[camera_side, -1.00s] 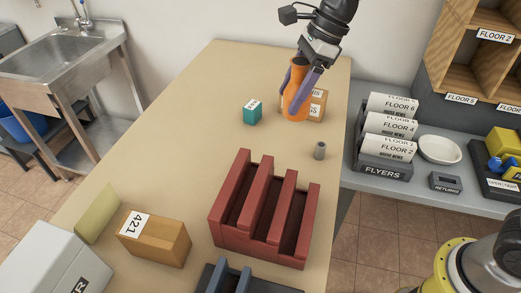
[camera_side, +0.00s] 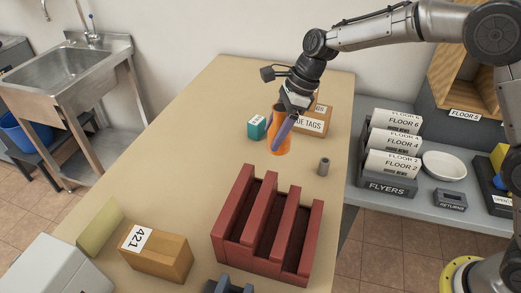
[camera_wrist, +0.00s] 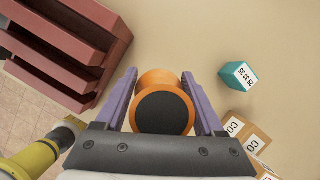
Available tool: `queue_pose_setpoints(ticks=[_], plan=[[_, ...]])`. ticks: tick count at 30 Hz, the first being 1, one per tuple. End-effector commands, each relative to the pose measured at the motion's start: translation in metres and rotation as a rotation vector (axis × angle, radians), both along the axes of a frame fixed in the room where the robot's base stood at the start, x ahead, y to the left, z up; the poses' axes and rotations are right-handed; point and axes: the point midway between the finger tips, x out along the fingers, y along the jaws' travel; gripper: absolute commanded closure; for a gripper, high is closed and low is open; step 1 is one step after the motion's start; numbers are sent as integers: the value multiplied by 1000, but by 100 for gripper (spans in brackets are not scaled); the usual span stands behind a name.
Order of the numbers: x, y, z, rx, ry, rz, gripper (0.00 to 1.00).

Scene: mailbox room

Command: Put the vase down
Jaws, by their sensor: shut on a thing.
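The orange vase (camera_side: 279,140) is upright between the fingers of my gripper (camera_side: 282,132), over the far part of the tan table (camera_side: 200,120). My gripper has purple fingers and is shut on the vase. In the wrist view, the vase (camera_wrist: 158,78) shows its orange rim and dark round opening between the two fingers (camera_wrist: 163,100). I cannot tell whether its base touches the table.
A teal box (camera_side: 257,127) stands just left of the vase, and a cardboard tag box (camera_side: 312,121) just behind it at right. A red slotted rack (camera_side: 265,225) is nearer. The table's left middle is clear.

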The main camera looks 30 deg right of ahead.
Motion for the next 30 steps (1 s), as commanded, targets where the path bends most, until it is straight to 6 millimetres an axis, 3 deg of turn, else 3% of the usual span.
queue_pose_setpoints(ticks=[3, 9, 16, 22, 30], plan=[[17, 7, -24, -1, 3, 1, 99], [35, 14, -47, -1, 1, 0, 99], [43, 17, -58, -1, 1, 0, 99], [43, 17, -84, -1, 1, -1, 99], [43, 17, -87, -1, -2, -1, 99]])
